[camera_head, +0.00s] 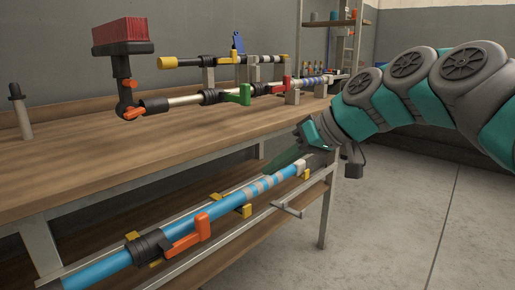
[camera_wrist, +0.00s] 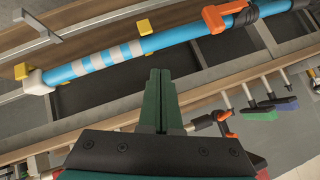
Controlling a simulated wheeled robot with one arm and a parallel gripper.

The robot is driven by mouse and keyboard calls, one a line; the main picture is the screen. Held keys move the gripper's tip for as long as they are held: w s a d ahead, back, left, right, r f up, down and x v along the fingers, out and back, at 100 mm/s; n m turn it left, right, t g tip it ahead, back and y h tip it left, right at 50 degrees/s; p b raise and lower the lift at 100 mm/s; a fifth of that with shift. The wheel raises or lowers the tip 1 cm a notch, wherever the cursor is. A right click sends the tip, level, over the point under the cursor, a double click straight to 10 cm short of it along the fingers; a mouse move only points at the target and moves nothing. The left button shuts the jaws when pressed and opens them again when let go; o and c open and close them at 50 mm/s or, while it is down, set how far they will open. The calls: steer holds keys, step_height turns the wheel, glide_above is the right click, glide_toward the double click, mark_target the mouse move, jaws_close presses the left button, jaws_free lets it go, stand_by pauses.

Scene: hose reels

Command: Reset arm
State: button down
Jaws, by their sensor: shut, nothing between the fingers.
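My gripper (camera_head: 270,170) hangs at the end of my teal and grey arm, in front of the workbench edge. Its dark green fingers (camera_wrist: 160,73) are pressed together and empty in the wrist view. In the head view the fingers are close to the far end of a blue pole with grey bands (camera_head: 240,195). In the wrist view this pole (camera_wrist: 125,53) lies beyond the fingertips, and a gap seems to show between them. The pole has an orange lever (camera_head: 189,236) and rests in yellow holders (camera_head: 244,211) along the bench front.
A lower shelf (camera_head: 235,255) lies under the blue pole. Open grey floor (camera_head: 400,235) is at right.

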steer(key=s+d+f+m+g+h+p, duration=0.2)
steer(key=s+f+g+h, duration=0.15)
steer(key=s+f, duration=1)
steer(key=s+d+f+m+g+h, duration=0.1)
steer(key=s+d+f, duration=0.3)
steer(key=s, duration=0.4)
steer(key=s+d+f+m+g+h+p, duration=0.1)
steer(key=s+d+f+m+h, duration=0.2)
steer(key=s+f, duration=0.4)
steer(key=shift+s+d+f+m+h, duration=0.3)
steer(key=shift+s+d+h, duration=0.35)
steer(key=shift+s+d, duration=0.45)
steer(key=shift+w+d+g, duration=0.15)
steer(key=shift+g, duration=0.1)
